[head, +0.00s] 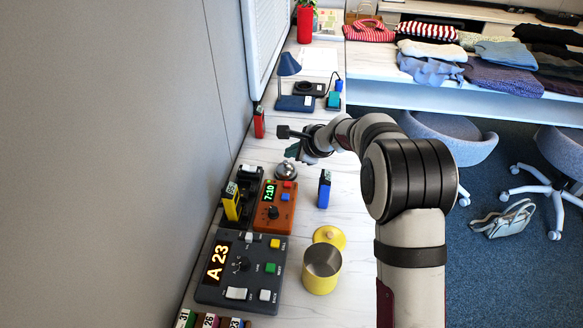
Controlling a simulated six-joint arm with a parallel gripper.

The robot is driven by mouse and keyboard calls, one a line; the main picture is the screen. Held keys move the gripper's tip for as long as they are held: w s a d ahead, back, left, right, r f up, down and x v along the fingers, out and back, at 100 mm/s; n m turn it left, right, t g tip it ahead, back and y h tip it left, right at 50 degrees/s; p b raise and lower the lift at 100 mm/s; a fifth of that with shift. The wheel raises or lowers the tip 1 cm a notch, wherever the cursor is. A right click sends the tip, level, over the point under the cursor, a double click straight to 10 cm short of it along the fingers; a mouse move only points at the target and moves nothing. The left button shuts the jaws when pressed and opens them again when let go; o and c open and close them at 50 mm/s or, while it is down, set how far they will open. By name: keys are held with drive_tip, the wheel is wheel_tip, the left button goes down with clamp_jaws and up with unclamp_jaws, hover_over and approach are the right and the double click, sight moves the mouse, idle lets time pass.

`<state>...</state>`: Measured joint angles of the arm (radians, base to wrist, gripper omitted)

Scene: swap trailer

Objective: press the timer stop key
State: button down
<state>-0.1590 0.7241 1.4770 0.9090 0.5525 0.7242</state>
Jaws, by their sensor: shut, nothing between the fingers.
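The timer (282,216) is an orange box lying on the white counter, with a lit green display reading 7:10, a dark knob, a red key (288,184) and a blue key (286,197). Any lettering on its keys is too small to read, so I cannot tell which is the stop key. My gripper (292,152) is shut and empty, above the counter beyond the timer's far end. It is apart from the keys. Its fingertips are small and partly hidden in this view.
A silver bell (286,169) stands between my gripper and the timer. A dark grey console (216,292) reading A 23, a yellow canister (320,280), a yellow stamp (231,202) and a blue stamp (324,189) stand around the timer. A wall (110,150) bounds the left.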

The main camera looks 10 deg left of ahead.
sight(291, 185)
drive_tip(key=shift+w+a+f+m, duration=0.2)
drive_tip(key=shift+w+f+m, duration=0.3)
drive_tip(key=shift+w+f, duration=0.35)
drive_tip(key=shift+f, duration=4.35)
drive_tip(key=shift+f, duration=0.4)
drive_tip(key=shift+f, duration=0.55)
drive_tip(key=shift+r, duration=0.95)
